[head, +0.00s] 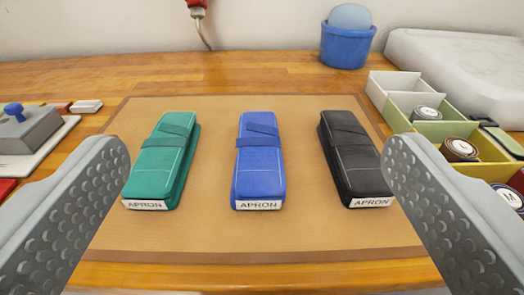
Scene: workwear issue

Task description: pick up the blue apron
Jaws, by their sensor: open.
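The blue apron (260,172) is a folded bundle with a strap across it and a white "APRON" label at its near end. It lies on the brown mat (262,235), between a green apron (160,170) on the left and a black apron (350,160) on the right. My gripper (258,165) is open and empty. Its two grey fingers show at the left and right of the picture, spread wide either side of the aprons. The blue apron is between the fingers in the picture, farther ahead and not touched.
On the right stand a compartment tray (392,82) with rolled items, and a whitish block (455,70). A blue tub (346,45) stands at the back. At the left is a grey device with a blue knob (14,112). Bare mat separates the aprons.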

